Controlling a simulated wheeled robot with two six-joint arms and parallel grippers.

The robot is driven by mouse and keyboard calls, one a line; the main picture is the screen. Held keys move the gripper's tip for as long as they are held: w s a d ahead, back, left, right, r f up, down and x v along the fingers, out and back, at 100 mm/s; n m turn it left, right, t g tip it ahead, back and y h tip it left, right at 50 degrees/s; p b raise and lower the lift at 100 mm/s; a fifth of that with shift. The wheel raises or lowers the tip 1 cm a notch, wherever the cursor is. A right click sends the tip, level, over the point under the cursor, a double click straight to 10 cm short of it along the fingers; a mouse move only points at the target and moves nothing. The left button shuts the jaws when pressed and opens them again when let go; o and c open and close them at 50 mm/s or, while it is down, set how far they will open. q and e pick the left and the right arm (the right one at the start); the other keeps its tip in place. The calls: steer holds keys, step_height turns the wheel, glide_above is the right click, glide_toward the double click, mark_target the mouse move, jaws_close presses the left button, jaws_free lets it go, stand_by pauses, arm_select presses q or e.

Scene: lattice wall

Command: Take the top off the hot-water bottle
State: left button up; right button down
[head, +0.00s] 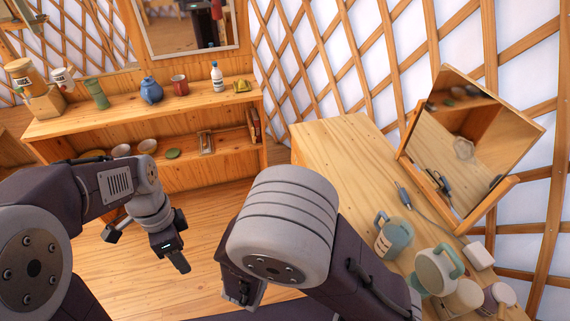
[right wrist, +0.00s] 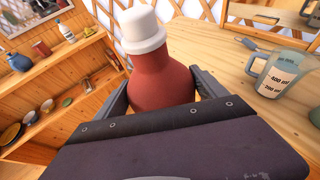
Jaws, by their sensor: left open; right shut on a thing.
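The hot-water bottle (right wrist: 163,85) has a red-brown body and a white top (right wrist: 142,28), which is on its neck. In the right wrist view it stands between the fingers of my right gripper (right wrist: 162,93), which is shut on its body. The lower part of the bottle is hidden by the gripper. In the head view my right arm hides the bottle. My left gripper (head: 147,246) is open and empty, over the floor in front of the shelf, apart from the bottle.
A low shelf (head: 125,115) at the back holds a blue pot (head: 151,90), a red mug (head: 180,85) and bowls.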

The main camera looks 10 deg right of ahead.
arm_select(q)
steer(key=w+d+r+m, duration=0.45)
steer(key=r+m, duration=0.25)
steer(key=m, duration=0.2)
steer(key=w+d+r+m, duration=0.4)
steer(key=d+r+m, duration=0.2)
steer(key=r+m, duration=0.3)
steer(key=d+m, duration=0.2)
steer(key=d, duration=0.3)
steer(key=s+d+r+m, duration=0.1)
steer(key=d+m, duration=0.1)
steer(key=d, duration=0.3)
steer(key=d+m+t, duration=0.1)
steer(key=d+m, duration=0.2)
steer(key=d, duration=0.1)
steer(key=shift+s+d+r, duration=0.15)
steer(key=shift+d+r, duration=0.15)
steer(key=shift+d, duration=0.1)
steer(key=shift+s+d, duration=0.3)
steer(key=shift+a+f, duration=0.1)
steer(key=shift+f, duration=0.4)
step_height(320, 180, down, 7)
steer(key=shift+f, duration=0.1)
